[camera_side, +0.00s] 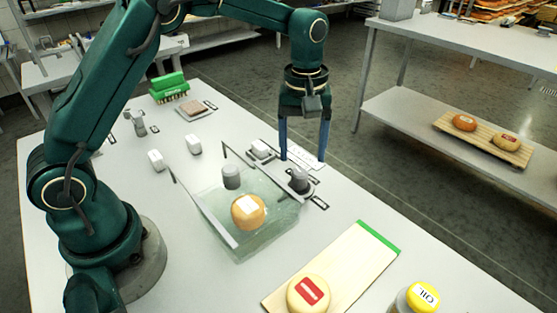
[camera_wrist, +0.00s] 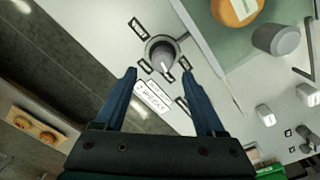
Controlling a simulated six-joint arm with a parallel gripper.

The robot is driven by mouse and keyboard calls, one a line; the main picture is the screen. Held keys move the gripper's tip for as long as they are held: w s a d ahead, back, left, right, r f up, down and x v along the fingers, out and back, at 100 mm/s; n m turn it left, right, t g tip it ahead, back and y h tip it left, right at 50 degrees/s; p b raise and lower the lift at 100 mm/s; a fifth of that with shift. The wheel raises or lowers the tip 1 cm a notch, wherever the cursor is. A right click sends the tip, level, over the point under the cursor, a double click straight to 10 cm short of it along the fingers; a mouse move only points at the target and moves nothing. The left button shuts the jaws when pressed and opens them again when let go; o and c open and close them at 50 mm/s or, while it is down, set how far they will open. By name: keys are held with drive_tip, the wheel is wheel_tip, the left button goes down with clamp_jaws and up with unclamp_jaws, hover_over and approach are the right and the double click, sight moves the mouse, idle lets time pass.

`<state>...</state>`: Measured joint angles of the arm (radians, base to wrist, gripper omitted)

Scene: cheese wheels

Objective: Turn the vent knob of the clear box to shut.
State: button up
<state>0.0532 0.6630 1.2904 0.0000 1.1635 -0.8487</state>
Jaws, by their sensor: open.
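The clear box (camera_side: 262,237) stands on the table with an orange cheese wheel (camera_side: 248,212) with a white label inside; part of it shows in the wrist view (camera_wrist: 215,62). The vent knob (camera_side: 299,181), a dark grey round knob, is beside the box's right side. In the wrist view the knob (camera_wrist: 160,52) has a pale pointer mark toward the bottom, slightly right, and small dark-framed labels around it, too small to read. My gripper (camera_side: 303,159) is open and points down above the knob. In the wrist view its fingertips (camera_wrist: 158,70) flank the knob's near side, apparently not touching.
A grey cylinder (camera_side: 231,176) stands by the box. White blocks (camera_side: 193,144), a green brush (camera_side: 170,87), a board (camera_side: 345,260) with a red-labelled cheese (camera_side: 307,293) and a yellow-lidded oil jar (camera_side: 420,298) are also on the table. A printed plate (camera_wrist: 153,100) lies near the knob.

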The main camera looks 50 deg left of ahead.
sight(300, 172)
drive_tip(key=shift+s+f, duration=0.2)
drive_tip(key=shift+f, duration=2.8)
drive_tip(key=shift+c, duration=0.4)
clamp_jaws()
